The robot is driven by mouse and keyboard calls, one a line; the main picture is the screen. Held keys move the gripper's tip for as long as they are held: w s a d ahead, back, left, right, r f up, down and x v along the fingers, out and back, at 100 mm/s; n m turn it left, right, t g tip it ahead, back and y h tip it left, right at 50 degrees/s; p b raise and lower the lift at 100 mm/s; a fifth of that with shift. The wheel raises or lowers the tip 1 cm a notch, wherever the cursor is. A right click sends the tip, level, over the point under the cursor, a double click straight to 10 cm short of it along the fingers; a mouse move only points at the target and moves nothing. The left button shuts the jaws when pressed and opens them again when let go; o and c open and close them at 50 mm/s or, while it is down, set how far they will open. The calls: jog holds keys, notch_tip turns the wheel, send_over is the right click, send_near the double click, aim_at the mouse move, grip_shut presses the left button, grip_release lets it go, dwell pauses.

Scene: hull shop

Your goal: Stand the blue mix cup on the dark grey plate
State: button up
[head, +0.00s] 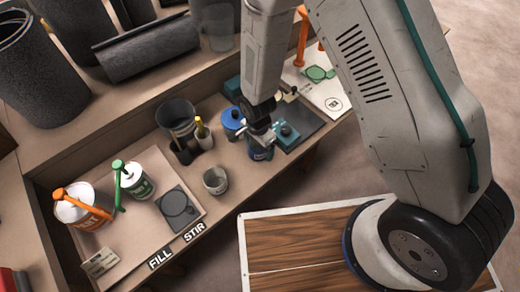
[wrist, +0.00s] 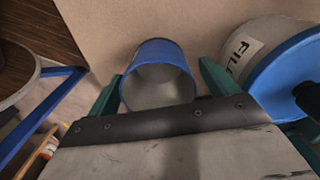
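The blue mix cup (head: 260,153) stands near the front edge of the bench, under my gripper. In the wrist view the cup (wrist: 158,77) shows a blue rim and a grey, empty-looking inside. My gripper (wrist: 160,80) has a teal finger on each side of the cup. A narrow gap shows at the right finger; the left finger looks very close to the cup, and contact there is unclear. A dark grey plate (head: 179,210) with a round mark lies bare at the front left of the bench, by the STIR label.
A blue-lidded can (head: 234,121) stands close to the cup; its FILL label shows in the wrist view (wrist: 240,47). A grey cup (head: 216,180) stands between cup and plate. Pump pots (head: 135,180) stand left of the plate. A teal item (head: 287,134) sits on a dark sheet (head: 309,121).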

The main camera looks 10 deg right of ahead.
jog(key=c, duration=1)
jog(key=shift+o, duration=0.2)
